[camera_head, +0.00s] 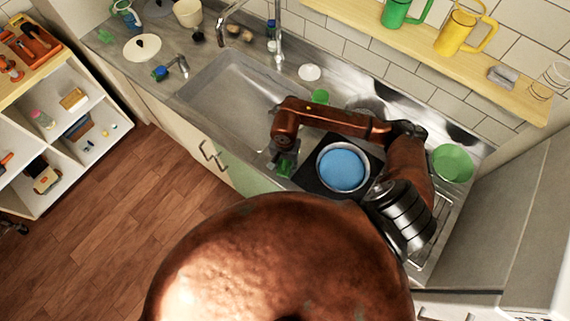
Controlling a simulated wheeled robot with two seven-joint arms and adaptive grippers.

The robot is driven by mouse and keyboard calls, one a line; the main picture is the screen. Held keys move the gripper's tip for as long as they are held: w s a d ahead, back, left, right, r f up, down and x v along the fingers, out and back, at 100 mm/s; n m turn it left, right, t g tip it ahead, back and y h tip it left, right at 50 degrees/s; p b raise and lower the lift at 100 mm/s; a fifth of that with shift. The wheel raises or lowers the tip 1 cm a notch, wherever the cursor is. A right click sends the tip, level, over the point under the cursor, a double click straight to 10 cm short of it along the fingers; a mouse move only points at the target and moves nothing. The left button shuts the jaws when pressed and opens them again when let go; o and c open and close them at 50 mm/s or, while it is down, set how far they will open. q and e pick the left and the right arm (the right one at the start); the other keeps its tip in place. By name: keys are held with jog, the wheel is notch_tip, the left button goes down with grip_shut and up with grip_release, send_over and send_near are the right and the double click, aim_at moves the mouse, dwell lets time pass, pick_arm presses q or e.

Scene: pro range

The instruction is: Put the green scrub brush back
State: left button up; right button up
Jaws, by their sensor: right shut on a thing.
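My right arm reaches in from the right over the counter. Its gripper (283,157) points down near the front edge of the counter, between the sink and a dark square mat. It is shut on a small green thing (286,168), which looks like the green scrub brush. The fingers and arm hide part of it, and its full shape is too small to tell. I cannot tell whether it touches the counter. My left gripper is not in view.
A steel sink (237,100) lies left of the gripper. A blue-filled round pan (342,168) sits on the dark mat (310,181). A green bowl (452,163) stands right. A wooden shelf (410,38) with green (396,14) and yellow mugs (455,32) runs above. A tap (279,45) rises behind the sink.

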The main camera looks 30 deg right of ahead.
aim_at(285, 162)
jog(key=shift+f, duration=0.15)
jog(key=o, duration=1.1)
jog(key=shift+r, duration=0.25)
notch_tip(285, 162, up, 12)
jog(key=shift+f+b, duration=0.1)
jog(key=shift+b, duration=1.05)
